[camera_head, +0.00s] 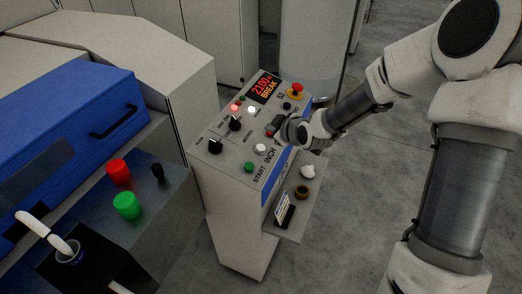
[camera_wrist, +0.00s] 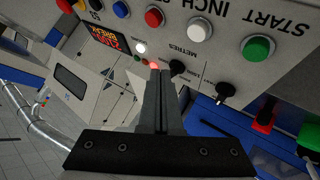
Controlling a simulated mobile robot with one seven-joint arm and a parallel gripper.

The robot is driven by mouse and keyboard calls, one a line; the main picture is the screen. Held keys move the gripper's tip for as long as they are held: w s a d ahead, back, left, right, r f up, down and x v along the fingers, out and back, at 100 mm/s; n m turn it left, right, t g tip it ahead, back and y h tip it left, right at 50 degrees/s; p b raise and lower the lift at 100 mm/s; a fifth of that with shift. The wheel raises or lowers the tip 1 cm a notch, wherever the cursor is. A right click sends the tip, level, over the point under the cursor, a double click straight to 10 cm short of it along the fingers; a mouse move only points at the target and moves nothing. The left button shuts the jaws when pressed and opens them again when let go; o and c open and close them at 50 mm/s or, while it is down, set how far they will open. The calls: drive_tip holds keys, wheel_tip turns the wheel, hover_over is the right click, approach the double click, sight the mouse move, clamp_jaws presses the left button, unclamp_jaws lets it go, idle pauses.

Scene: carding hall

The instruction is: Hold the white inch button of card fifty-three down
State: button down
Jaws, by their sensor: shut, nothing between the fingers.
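The control panel (camera_head: 228,136) carries a white button (camera_head: 260,148) beside the word INCH, between the green START button (camera_head: 250,167) and a red button. In the wrist view the white button (camera_wrist: 200,26) lies between the red button (camera_wrist: 154,17) and the green button (camera_wrist: 258,47). It looks uncovered, with nothing touching it. My gripper (camera_head: 274,126) is over the panel's right side, near the red button. In the wrist view its fingers (camera_wrist: 160,75) are together and empty, apart from the white button. A lit red lamp shows past their tips.
The panel has a lit display (camera_head: 265,87) reading BREAK, a red emergency stop (camera_head: 296,91) and black knobs (camera_head: 215,146). A shelf (camera_head: 292,226) below holds a white object and a brown ring.

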sight(261, 144)
drive_tip(key=f+b, duration=0.1)
drive_tip(key=f, duration=0.1)
drive_tip(key=a+f+b, duration=0.1)
drive_tip(key=f, duration=0.1)
drive_tip(key=shift+w+f+b, duration=0.15)
drive_tip(key=shift+f+b, duration=0.1)
drive_tip(key=shift+b, duration=0.1)
drive_tip(key=shift+w+a+f+b, duration=0.15)
drive_tip(key=shift+a+f+b, duration=0.1)
drive_tip(key=shift+f+b, duration=0.7)
drive_tip(key=shift+b, duration=0.3)
idle(0.7)
drive_tip(key=shift+a+f+b, duration=0.1)
drive_tip(key=shift+f+b, duration=0.25)
drive_tip(key=shift+b, duration=0.1)
drive_tip(key=shift+a+f+b, duration=0.1)
drive_tip(key=shift+f+b, duration=0.35)
drive_tip(key=shift+b, duration=0.1)
idle(1.7)
drive_tip(key=shift+r, duration=0.1)
idle(1.8)
drive_tip(key=shift+d+r+p, duration=0.2)
drive_tip(key=shift+r+p, duration=0.4)
drive_tip(key=shift+r, duration=0.2)
